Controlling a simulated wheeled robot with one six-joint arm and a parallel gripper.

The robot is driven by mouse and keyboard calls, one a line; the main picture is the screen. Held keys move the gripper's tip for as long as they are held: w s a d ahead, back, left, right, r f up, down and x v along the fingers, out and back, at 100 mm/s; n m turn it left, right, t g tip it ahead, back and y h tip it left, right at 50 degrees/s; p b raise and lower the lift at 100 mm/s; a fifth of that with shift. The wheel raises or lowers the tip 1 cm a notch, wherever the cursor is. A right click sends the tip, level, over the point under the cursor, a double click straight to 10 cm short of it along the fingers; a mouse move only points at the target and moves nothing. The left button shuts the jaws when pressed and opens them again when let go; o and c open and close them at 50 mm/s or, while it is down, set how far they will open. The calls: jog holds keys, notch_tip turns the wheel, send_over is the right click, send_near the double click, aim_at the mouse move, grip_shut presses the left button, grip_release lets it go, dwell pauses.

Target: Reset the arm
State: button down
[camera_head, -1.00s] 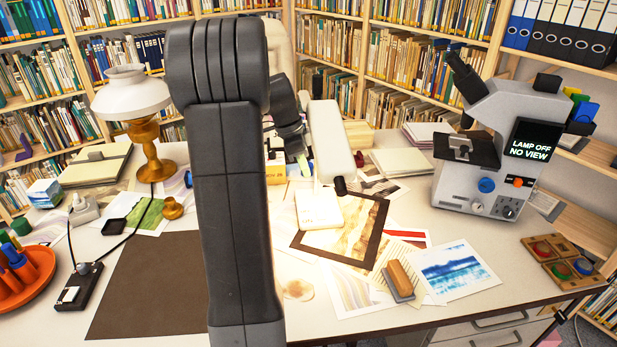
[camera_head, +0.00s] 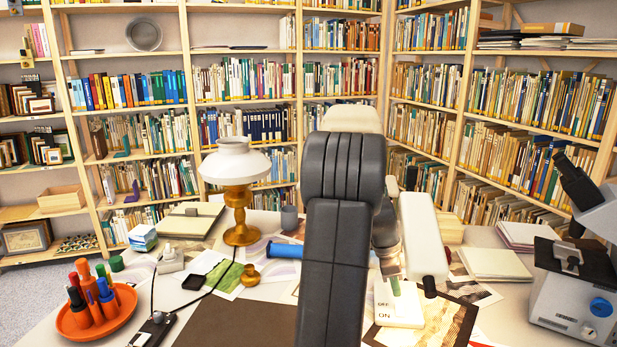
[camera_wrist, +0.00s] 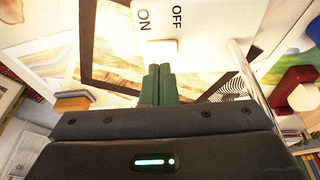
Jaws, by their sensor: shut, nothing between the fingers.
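My gripper (camera_head: 394,286) reaches down over the table, its dark body partly behind my upright grey arm link. In the wrist view its two green fingers (camera_wrist: 159,84) lie together with nothing between them. A white switch box (camera_head: 399,309) marked ON lies just below the fingertips. In the wrist view the box (camera_wrist: 205,18) shows ON and OFF, and a small pale lever (camera_wrist: 158,50) sits right by the fingertips. I cannot tell whether they touch.
A white-shaded brass lamp (camera_head: 239,195) and an orange pen holder (camera_head: 97,318) stand left. A microscope (camera_head: 580,285) stands at the right edge. Prints, including a brown-framed one (camera_head: 452,325), lie around the box. A dark mat (camera_head: 235,325) is bare at the front. Bookshelves (camera_head: 250,90) stand behind.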

jog(key=shift+s+v, duration=0.2)
jog(key=shift+v, duration=0.6)
jog(key=shift+s+v, duration=0.2)
jog(key=shift+v, duration=0.65)
jog(key=shift+s+v, duration=0.15)
jog(key=shift+v, duration=0.65)
